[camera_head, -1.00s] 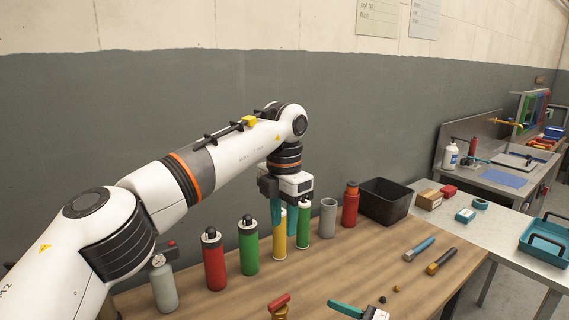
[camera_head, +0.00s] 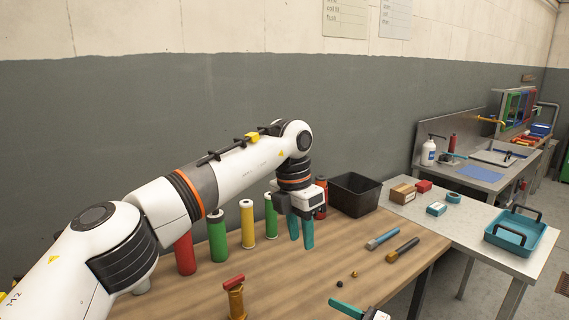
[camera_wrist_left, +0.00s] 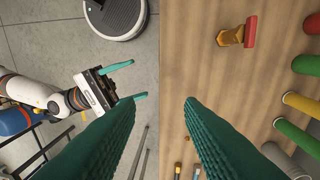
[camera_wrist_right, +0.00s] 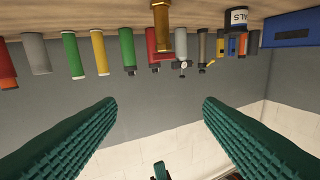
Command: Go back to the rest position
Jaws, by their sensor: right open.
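My left gripper (camera_head: 301,236) hangs fingers-down over the wooden bench, in front of the row of cylinders. Its two teal fingers (camera_wrist_left: 165,99) are parted with nothing between them. Its wrist housing hides part of the row. My right gripper (camera_wrist_left: 140,80) shows in the left wrist view, fingers apart and empty, over the grey floor beside the bench edge. In the head view only its teal tip and part of its body show at the bottom. The right wrist view shows its open fingers (camera_wrist_right: 158,103) with the row beyond.
The row holds a red cylinder (camera_head: 185,256), a green one (camera_head: 218,240), a yellow one (camera_head: 247,226) and others. A brass fitting with a red handle (camera_head: 236,298) stands at the front. A black bin (camera_head: 355,197) and two hand tools (camera_head: 390,244) lie to the right.

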